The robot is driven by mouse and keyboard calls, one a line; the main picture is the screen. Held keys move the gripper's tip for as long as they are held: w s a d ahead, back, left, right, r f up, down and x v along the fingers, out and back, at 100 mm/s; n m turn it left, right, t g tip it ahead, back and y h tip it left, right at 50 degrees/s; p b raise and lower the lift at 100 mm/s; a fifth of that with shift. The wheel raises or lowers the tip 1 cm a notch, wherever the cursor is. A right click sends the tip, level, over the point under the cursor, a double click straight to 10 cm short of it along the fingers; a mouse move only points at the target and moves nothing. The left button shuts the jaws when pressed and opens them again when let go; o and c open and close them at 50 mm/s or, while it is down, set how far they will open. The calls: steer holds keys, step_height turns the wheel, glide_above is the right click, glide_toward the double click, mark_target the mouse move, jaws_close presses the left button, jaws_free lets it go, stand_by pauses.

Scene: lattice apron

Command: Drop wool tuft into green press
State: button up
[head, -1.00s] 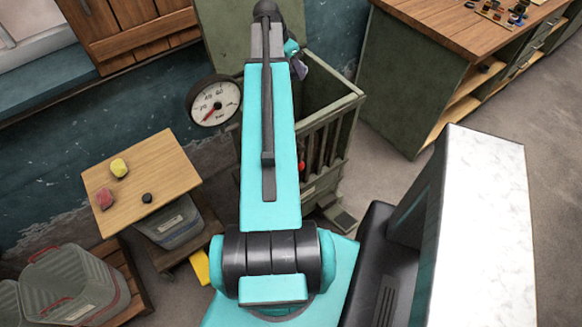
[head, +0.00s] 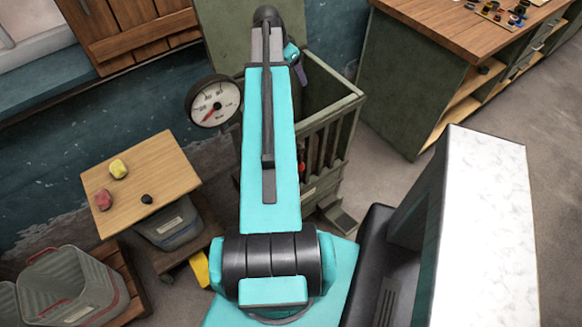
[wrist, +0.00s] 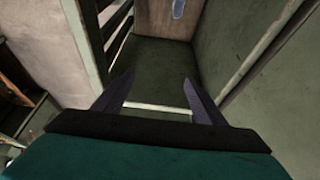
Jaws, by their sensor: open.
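The green press (head: 331,115) is an open-topped box with slatted sides, standing behind my arm. My gripper (wrist: 159,78) is open, with its two dark fingers apart and nothing between them. In the wrist view it points down into the press, whose green floor (wrist: 150,60) shows beyond the fingers. I see no wool tuft for certain. A pale, blurred oval (wrist: 179,8) shows at the top of the wrist view; I cannot tell what it is. In the head view my arm hides much of the press and most of the gripper.
A small wooden table (head: 165,170) at left holds a yellow lump (head: 118,168), a red lump (head: 103,200) and a small dark lump (head: 147,199). A round gauge (head: 213,101) stands close left of my arm. A green workbench (head: 410,105) is at right, with clear floor before it.

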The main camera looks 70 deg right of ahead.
steer(key=shift+r, duration=0.15)
steer(key=b+v, duration=0.4)
steer(key=v, duration=0.9)
steer(key=shift+a+r, duration=0.15)
steer(key=shift+r, duration=0.1)
stand_by(1.0)
